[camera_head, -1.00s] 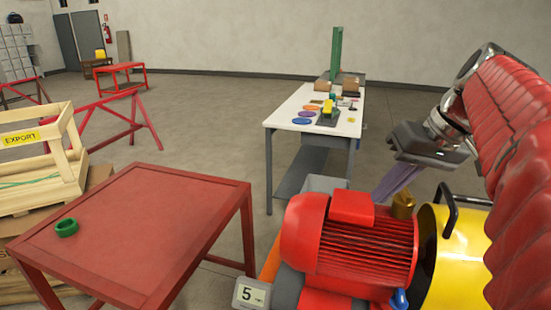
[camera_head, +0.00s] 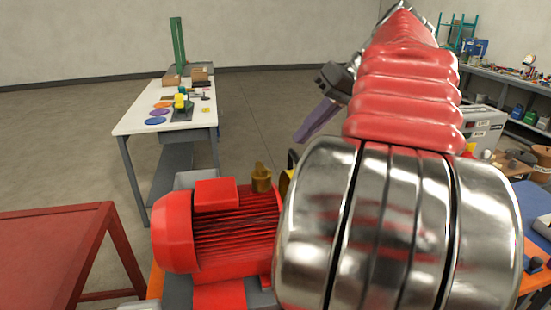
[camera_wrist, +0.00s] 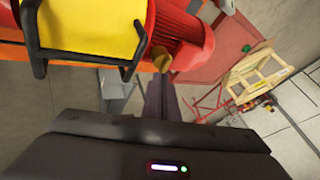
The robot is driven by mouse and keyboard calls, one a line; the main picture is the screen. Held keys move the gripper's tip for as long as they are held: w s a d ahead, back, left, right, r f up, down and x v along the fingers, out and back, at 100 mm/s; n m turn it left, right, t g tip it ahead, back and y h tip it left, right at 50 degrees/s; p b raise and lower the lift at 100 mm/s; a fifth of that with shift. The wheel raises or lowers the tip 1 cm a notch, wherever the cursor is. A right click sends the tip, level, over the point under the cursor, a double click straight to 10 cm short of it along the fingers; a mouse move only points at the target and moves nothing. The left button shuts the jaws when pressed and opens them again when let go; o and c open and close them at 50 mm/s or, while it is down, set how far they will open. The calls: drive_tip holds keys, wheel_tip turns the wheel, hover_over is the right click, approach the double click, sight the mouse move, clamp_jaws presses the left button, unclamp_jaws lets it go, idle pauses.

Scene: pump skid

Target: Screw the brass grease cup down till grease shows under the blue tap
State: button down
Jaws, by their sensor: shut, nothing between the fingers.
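The brass grease cup (camera_head: 262,178) stands upright at the back right of the red motor (camera_head: 236,222) in the head view. It also shows in the wrist view (camera_wrist: 161,60), just beyond my fingertips. My gripper (camera_head: 303,138) has purple fingers, shut and empty, above and to the right of the cup in the head view. In the wrist view my gripper (camera_wrist: 160,80) points toward the cup, and a gap in depth is hard to judge. The blue tap is hidden behind my arm, and I see no grease.
A yellow guard (camera_wrist: 90,25) with a black handle (camera_wrist: 38,60) lies close to the cup. A red table (camera_head: 50,250) stands at the left. A white-topped bench (camera_head: 150,118) with coloured discs stands behind. Shelving (camera_head: 510,85) fills the right.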

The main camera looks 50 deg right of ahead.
sight(268, 172)
drive_tip(key=shift+f, duration=0.1)
drive_tip(key=x, duration=1)
drive_tip(key=shift+a, duration=0.25)
drive_tip(key=shift+d, duration=0.25)
drive_tip(key=shift+s, duration=0.1)
